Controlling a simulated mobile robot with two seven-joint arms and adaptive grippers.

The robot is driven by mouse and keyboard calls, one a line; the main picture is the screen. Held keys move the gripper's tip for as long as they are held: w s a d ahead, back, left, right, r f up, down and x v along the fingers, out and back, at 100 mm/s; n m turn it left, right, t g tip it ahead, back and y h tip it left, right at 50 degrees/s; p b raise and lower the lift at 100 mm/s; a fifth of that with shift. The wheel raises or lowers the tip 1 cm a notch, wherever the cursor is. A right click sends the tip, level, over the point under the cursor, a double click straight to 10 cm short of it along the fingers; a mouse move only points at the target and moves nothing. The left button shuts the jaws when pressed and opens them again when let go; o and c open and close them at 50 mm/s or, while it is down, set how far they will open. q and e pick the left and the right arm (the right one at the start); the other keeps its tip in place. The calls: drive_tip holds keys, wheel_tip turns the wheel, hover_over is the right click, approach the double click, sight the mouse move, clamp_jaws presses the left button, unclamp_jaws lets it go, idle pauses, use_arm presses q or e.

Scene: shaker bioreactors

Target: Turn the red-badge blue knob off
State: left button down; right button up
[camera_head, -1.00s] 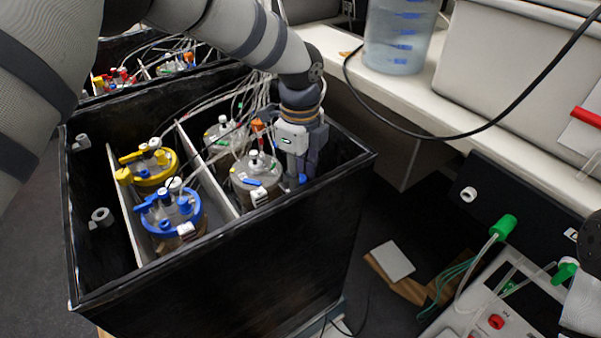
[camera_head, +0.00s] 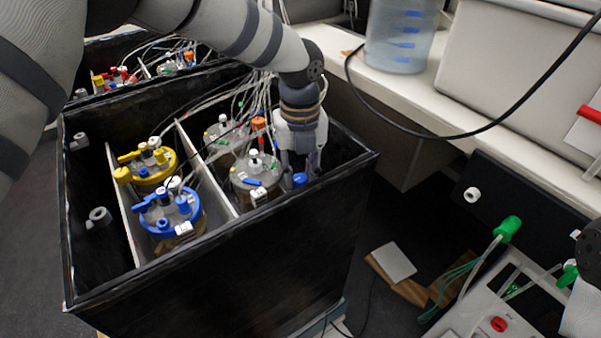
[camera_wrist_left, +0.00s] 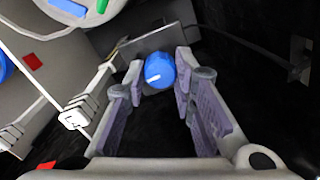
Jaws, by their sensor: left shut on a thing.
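The blue knob (camera_head: 300,180) is inside the black box near its right front wall. In the left wrist view the knob (camera_wrist_left: 159,71) has a white mark on its face and sits against a grey plate. My left gripper (camera_head: 298,168) points down at it, and its two purple-grey fingers (camera_wrist_left: 160,82) are shut on the knob from both sides. A red badge beside the knob cannot be made out; red patches (camera_wrist_left: 33,61) show to the left in the wrist view.
Lidded vessels stand left of the gripper: a clear one (camera_head: 252,172), a blue-ringed one (camera_head: 168,212) and a yellow-ringed one (camera_head: 150,168). Tubes and cables run above them. The black box wall (camera_head: 230,265) rises close around. A bench (camera_head: 490,125) stands at right.

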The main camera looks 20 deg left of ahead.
sight(300, 178)
use_arm(q)
drive_tip(key=shift+m, duration=0.5)
drive_tip(key=c, duration=1.3)
unclamp_jaws()
drive_tip(key=shift+c, duration=0.2)
wheel_tip(300, 178, up, 12)
